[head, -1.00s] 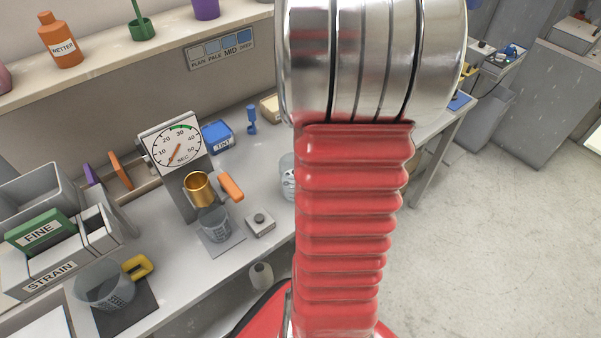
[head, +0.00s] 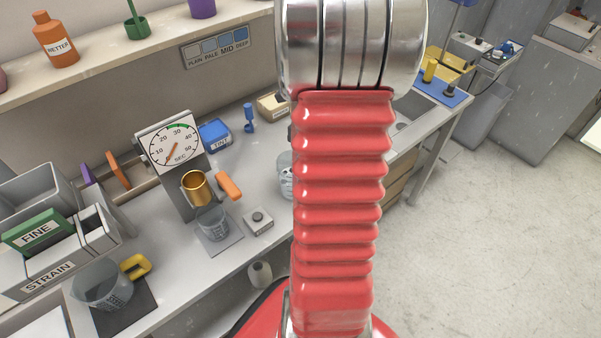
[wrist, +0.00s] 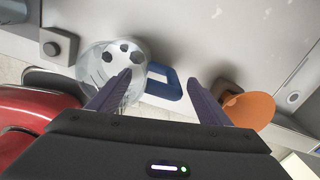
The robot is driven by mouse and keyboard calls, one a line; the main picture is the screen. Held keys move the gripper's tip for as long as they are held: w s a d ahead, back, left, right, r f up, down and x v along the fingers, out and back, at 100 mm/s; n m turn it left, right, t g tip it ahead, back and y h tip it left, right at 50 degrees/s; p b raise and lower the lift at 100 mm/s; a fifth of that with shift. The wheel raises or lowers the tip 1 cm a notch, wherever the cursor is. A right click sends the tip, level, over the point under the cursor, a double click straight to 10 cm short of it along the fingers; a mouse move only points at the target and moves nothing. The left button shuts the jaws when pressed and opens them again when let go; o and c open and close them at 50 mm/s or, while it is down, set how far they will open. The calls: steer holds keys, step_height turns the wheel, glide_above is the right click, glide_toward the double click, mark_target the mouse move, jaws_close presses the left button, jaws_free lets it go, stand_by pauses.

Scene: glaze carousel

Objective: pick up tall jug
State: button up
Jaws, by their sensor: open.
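Several clear jugs are in view; I cannot tell by sight which one is called tall. One clear jug with dark round marks (head: 285,175) stands on the bench, mostly hidden behind my arm in the head view. In the wrist view a clear jug (wrist: 98,68) with a blue handle (wrist: 166,86) is at upper left. My gripper (wrist: 160,78) is open, with the blue handle in line between its purple fingers. The left finger overlaps the jug's side in the picture; contact cannot be told. The head view hides my gripper.
A jug with a yellow handle (head: 103,288) stands at front left. Another jug (head: 212,222) stands below a copper cup (head: 196,188) by the dial (head: 173,144). An orange cone (wrist: 250,110) is right of my fingers. Open floor lies at right.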

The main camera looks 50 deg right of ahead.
steer(key=shift+f, duration=0.1)
steer(key=shift+s+f, duration=0.1)
steer(key=shift+f, duration=2.4)
steer(key=shift+c, duration=0.5)
steer(key=c, duration=1.6)
steer(key=shift+r, duration=0.25)
steer(key=shift+r, duration=4.8)
